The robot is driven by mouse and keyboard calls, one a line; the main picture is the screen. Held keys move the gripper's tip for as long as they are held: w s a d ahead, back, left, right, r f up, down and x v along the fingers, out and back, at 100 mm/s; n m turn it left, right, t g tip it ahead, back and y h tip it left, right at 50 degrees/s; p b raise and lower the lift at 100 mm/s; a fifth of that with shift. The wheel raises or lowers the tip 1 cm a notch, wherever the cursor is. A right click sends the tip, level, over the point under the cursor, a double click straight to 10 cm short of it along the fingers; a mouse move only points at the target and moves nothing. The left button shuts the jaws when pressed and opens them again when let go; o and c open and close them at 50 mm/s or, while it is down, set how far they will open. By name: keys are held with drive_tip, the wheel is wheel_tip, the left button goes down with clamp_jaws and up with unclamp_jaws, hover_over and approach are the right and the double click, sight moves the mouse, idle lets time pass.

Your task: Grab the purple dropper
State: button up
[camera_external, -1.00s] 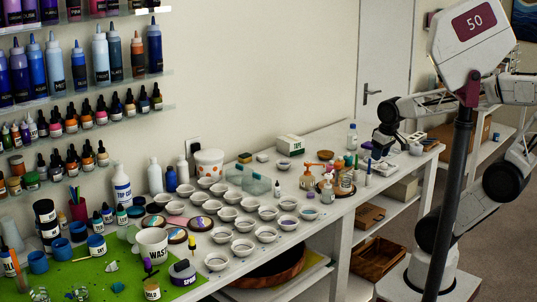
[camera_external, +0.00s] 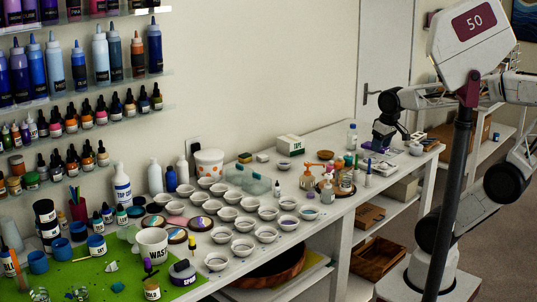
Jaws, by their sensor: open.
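My gripper (camera_external: 380,148) is at the far right end of the long white table, pointing down close to the tabletop. It is small in view and I see nothing held in it. A small bottle with a purple dropper-like top (camera_external: 148,266) stands at the near left, on the green mat, far from my gripper. Small dark purple bits also show on the table beside my gripper, too small to tell what they are.
Wall shelves of bottles (camera_external: 80,70) are at the left.

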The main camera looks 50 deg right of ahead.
drive_tip(key=w+a+r+n+t, duration=0.1)
drive_tip(key=w+a+r+n, duration=0.1)
drive_tip(key=w+a+n, duration=0.3)
drive_tip(key=w+a+r+n+t, duration=0.1)
drive_tip(key=w+r+n+t, duration=0.15)
drive_tip(key=w, duration=0.55)
drive_tip(key=w+a+r+n+t, duration=0.1)
drive_tip(key=w+a+r+n, duration=0.1)
drive_tip(key=w+a+n, duration=0.3)
drive_tip(key=w+a+r+n+t+y, duration=0.1)
drive_tip(key=w+a+n, duration=0.55)
drive_tip(key=a, duration=0.35)
drive_tip(key=w+a+r+n+t+y, duration=0.1)
drive_tip(key=w+a+n+t+y, duration=0.1)
drive_tip(key=w+a+n, duration=0.5)
drive_tip(key=n+g+y, duration=0.6)
drive_tip(key=n+y, duration=0.4)
drive_tip(key=n, duration=1.4)
hover_over(148, 269)
drive_tip(key=s+d, duration=0.1)
drive_tip(key=d, duration=0.5)
wheel_tip(148, 269, down, 7)
wheel_tip(148, 269, down, 21)
drive_tip(key=shift+a, duration=0.15)
